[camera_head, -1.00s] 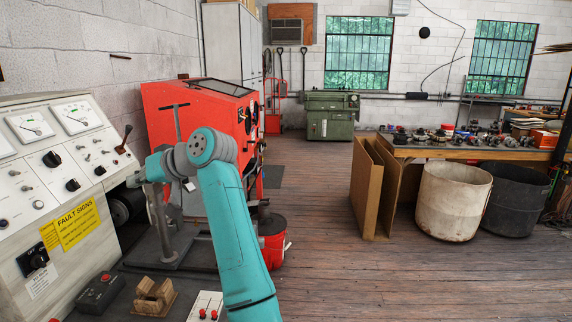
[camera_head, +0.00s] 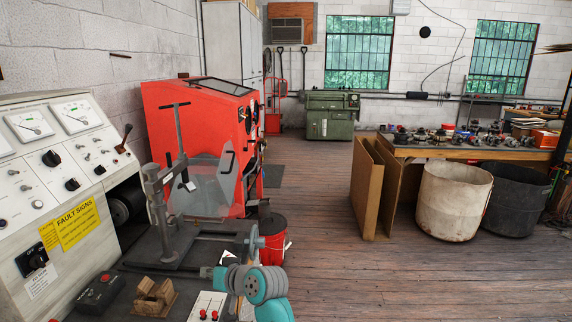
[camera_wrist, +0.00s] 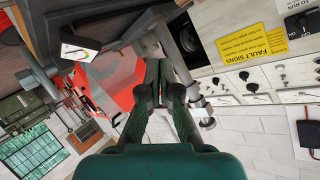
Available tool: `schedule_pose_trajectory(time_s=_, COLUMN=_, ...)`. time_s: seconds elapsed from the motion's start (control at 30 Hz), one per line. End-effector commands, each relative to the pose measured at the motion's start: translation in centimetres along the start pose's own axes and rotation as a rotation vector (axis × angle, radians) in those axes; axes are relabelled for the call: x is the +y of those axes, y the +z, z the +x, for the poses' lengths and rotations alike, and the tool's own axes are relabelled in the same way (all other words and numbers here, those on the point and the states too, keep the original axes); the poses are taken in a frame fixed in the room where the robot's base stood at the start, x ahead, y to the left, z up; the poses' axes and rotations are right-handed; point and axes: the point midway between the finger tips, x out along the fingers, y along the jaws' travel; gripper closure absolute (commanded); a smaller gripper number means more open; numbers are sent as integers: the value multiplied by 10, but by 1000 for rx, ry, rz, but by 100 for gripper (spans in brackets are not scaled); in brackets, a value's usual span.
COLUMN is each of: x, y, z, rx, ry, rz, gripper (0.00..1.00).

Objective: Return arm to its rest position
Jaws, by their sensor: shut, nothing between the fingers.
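My gripper (camera_wrist: 158,72) shows in the wrist view, with its dark fingers together and nothing held between them. It hangs in free view in front of the test bench and the red cabinet. In the head view my teal and grey arm (camera_head: 262,284) is folded low at the bottom centre, just right of the bench's front end. I cannot make out the fingers there.
A test bench (camera_head: 48,138) with gauges and a yellow fault sign (camera_head: 76,225) stands at left. A metal stand (camera_head: 157,205) with a clear shield (camera_head: 207,184) is close behind the arm. A red bucket (camera_head: 272,246) is beside it. The wooden floor at right (camera_head: 370,275) is clear.

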Motion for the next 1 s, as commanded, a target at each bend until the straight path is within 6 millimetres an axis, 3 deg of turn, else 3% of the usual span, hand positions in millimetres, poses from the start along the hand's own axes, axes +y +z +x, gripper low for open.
schedule_pose_trajectory(time_s=0.03, x=16, y=25, z=-5, rx=7, ry=25, rz=13, gripper=100)
schedule_pose_trajectory(time_s=0.2, x=62, y=90, z=-27, rx=49, ry=111, rz=37, gripper=100)
schedule_pose_trajectory(time_s=0.5, x=119, y=201, z=-89, rx=120, ry=259, rz=60, gripper=100)
schedule_pose_trajectory(time_s=0.73, x=141, y=278, z=-152, rx=167, ry=367, rz=62, gripper=100)
schedule_pose_trajectory(time_s=1.0, x=143, y=353, z=-235, rx=214, ry=485, rz=46, gripper=100)
